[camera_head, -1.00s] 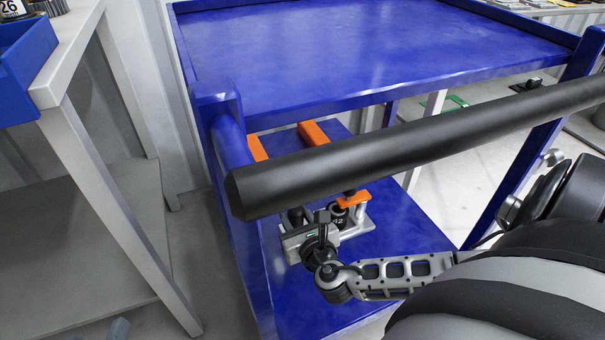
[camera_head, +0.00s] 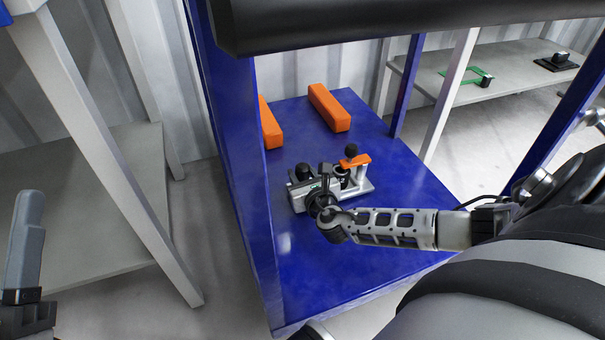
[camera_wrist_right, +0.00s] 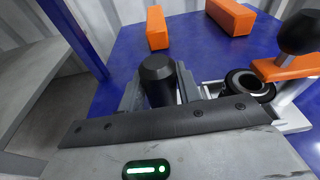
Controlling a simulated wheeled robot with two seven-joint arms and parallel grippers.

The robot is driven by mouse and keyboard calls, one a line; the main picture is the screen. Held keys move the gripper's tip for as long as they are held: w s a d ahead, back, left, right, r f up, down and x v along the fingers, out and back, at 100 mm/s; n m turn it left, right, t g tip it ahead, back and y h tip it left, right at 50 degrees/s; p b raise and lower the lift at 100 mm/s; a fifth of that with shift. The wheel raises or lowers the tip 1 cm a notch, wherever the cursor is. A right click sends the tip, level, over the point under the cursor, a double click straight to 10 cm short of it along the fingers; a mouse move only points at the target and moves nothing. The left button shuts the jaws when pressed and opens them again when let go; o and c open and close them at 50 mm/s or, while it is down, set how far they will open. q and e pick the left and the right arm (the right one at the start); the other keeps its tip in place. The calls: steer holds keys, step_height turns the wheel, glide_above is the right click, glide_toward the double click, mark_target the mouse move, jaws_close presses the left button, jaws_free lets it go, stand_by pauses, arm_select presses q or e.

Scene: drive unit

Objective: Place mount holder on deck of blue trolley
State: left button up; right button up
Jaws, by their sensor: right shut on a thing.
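The mount holder (camera_head: 362,186) is a grey metal fixture with an orange clamp piece and a black knob. It is over the lower deck of the blue trolley (camera_head: 390,240), upright; I cannot tell whether it touches the deck. My right gripper (camera_head: 303,178) is shut on the holder at its left end. In the right wrist view the fingers flank a black cylinder (camera_wrist_right: 158,75), with the orange piece (camera_wrist_right: 288,68) and a black ring (camera_wrist_right: 250,85) to the right. My left gripper (camera_head: 26,240) shows only partly at the lower left edge, away from the trolley.
Two orange blocks (camera_head: 329,107) (camera_head: 270,125) lie on the back of the lower deck. A blue post (camera_head: 245,190) and the black handle bar (camera_head: 400,18) frame the trolley's near side. A grey table (camera_head: 95,160) stands left. The deck's front right is clear.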

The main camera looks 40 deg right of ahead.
steer(key=shift+w+f+b, duration=0.1)
steer(key=shift+f+b, duration=0.25)
steer(key=shift+f, duration=0.2)
steer(key=o, duration=1.2)
steer(key=shift+f, duration=0.2)
steer(key=shift+c, duration=0.2)
arm_select(q)
steer(key=r+m+h, duration=0.1)
steer(key=s+r+m+h, duration=0.1)
steer(key=m+h, duration=0.1)
steer(key=shift+s+d+m, duration=0.1)
steer(key=shift+s+m, duration=0.05)
steer(key=shift+m, duration=0.15)
steer(key=shift+r, duration=0.1)
arm_select(e)
steer(key=shift+s, duration=0.2)
